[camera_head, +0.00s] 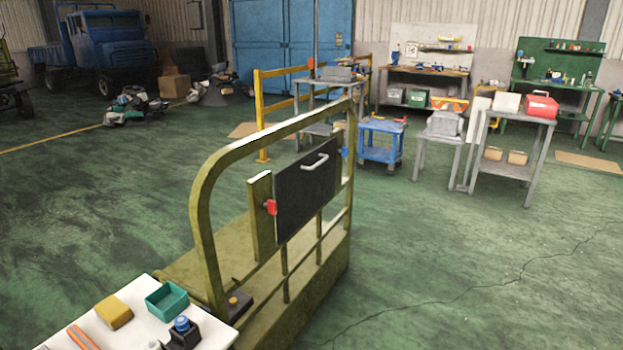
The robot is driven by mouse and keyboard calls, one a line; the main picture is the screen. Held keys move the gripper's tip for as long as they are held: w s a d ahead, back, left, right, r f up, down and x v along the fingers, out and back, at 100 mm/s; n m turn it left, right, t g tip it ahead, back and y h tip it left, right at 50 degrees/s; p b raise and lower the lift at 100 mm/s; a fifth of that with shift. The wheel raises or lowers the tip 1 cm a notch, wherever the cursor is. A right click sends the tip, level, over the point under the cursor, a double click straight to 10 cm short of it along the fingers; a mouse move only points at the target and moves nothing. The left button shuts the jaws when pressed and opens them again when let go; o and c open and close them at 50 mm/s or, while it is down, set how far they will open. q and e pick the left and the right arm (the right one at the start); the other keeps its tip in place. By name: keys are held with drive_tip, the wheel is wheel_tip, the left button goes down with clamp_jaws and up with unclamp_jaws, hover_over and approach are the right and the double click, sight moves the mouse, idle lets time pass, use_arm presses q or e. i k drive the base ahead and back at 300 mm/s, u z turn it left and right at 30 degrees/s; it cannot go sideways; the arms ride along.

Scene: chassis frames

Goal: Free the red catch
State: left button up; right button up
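A small red catch (270,207) sits at the left edge of a black panel (306,188) with a pale bar handle (315,162). The panel is mounted upright in an olive-yellow tubular frame (203,200) that rises from a low olive base. A flat olive post (261,215) stands just left of the catch. A small blue piece (345,152) shows at the panel's right edge. Neither of my grippers is in view. The far side of the panel is hidden.
A white tabletop (130,318) at lower left holds a teal tray (166,300), a yellow block (114,312) and other small items. Open green floor (450,270) lies to the right. A blue cart (381,143) and workbenches stand farther back, with a yellow rail (262,115).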

sight(271, 205)
drive_tip(key=z, duration=0.8)
drive_tip(key=i, duration=1.35)
drive_tip(key=u, duration=2.65)
